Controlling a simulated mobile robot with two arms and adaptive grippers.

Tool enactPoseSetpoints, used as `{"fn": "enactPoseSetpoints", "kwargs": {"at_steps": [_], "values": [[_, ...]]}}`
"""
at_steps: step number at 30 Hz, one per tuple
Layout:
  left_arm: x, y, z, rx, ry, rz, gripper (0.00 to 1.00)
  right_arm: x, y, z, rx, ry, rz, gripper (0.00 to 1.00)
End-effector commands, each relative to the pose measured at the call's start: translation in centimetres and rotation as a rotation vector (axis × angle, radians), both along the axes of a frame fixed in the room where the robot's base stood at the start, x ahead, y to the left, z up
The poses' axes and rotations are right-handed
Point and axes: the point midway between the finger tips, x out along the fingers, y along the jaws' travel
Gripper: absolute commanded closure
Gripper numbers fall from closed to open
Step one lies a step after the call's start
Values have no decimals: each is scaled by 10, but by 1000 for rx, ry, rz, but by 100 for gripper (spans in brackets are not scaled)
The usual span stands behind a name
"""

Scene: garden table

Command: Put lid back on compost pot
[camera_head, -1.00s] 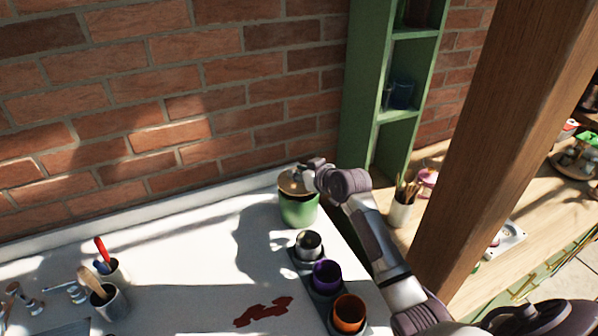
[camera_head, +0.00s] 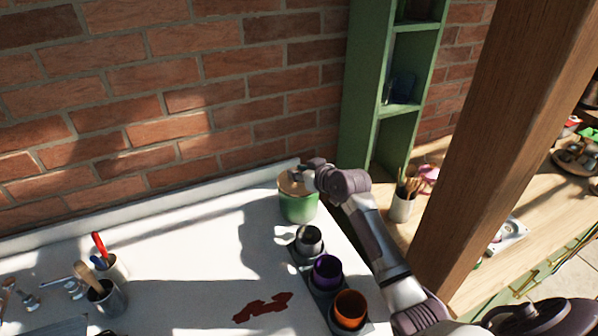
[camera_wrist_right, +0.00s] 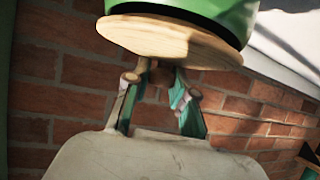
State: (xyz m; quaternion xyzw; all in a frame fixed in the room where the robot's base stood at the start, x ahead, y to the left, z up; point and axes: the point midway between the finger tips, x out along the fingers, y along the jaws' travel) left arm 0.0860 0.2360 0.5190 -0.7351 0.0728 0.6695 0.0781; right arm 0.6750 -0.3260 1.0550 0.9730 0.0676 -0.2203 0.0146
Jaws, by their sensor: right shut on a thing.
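The green compost pot (camera_head: 298,206) stands upright at the back right of the white table. Its round wooden lid (camera_head: 290,184) lies level over the mouth, with no clear gap in the head view. In the right wrist view, the lid (camera_wrist_right: 175,40) sits against the green pot (camera_wrist_right: 195,10), with a dark band between them. My right gripper (camera_head: 304,176) reaches in from the right. Its fingers (camera_wrist_right: 160,88) are shut on the lid's knob, which they partly hide. My left gripper is not in view.
A dark tray with a grey, a purple (camera_head: 327,270) and an orange cup (camera_head: 349,308) stands in front of the pot. Tool holders (camera_head: 108,298) stand at left. A brick wall (camera_head: 150,90) is behind, a green shelf (camera_head: 365,110) and wooden post (camera_head: 500,150) at right.

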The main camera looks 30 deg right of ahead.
Motion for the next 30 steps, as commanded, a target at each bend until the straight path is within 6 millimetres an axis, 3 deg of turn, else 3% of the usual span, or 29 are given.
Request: {"fn": "enactPoseSetpoints", "kwargs": {"at_steps": [13, 14, 19, 30], "values": [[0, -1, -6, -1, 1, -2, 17, 0, 0, -10, 0, 1, 0, 100], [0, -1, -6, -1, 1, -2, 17, 0, 0, -10, 0, 0, 0, 74], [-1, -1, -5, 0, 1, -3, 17, 0, 0, -9, 0, 1, 0, 46], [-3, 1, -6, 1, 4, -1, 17, -4, -1, -8, 0, 1, 0, 46]]}}
